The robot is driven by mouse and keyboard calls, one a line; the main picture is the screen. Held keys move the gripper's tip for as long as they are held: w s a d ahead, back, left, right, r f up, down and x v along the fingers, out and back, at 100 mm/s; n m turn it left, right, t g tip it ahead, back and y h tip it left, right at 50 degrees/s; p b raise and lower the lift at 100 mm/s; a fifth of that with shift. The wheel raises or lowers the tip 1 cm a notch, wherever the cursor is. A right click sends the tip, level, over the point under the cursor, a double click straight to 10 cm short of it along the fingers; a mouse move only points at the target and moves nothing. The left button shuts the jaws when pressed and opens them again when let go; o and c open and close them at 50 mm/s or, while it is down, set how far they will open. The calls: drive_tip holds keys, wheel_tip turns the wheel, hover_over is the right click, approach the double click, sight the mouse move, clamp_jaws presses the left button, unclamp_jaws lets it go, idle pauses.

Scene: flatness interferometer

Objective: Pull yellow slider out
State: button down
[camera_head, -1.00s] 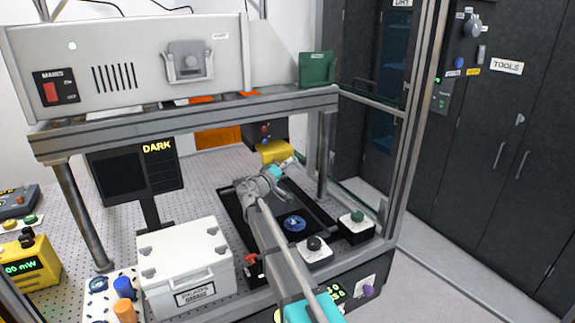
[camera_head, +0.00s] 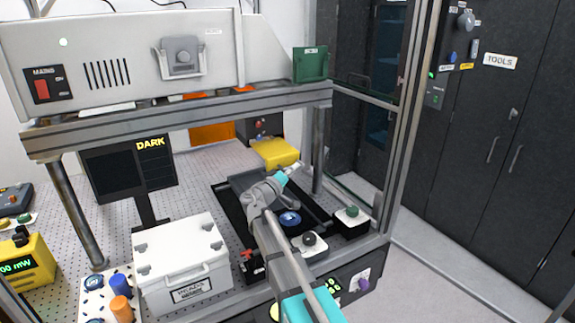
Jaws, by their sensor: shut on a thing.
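The yellow slider (camera_head: 273,152) sticks out below the dark housing (camera_head: 262,129) under the bench-top frame. My gripper (camera_head: 294,167) is at the slider's front right end, shut on it. The fingers are small in this view, and their exact contact with the slider is hard to see. My arm reaches up to it from the lower middle of the picture.
A black tray (camera_head: 224,200) with a blue round knob (camera_head: 290,219) lies below my arm. A white box (camera_head: 184,243) stands at left. A metal frame post (camera_head: 318,150) is close to the right of the gripper. Button boxes line the front edge.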

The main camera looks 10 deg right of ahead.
drive_tip(key=shift+s, duration=0.1)
drive_tip(key=c, duration=0.7)
unclamp_jaws()
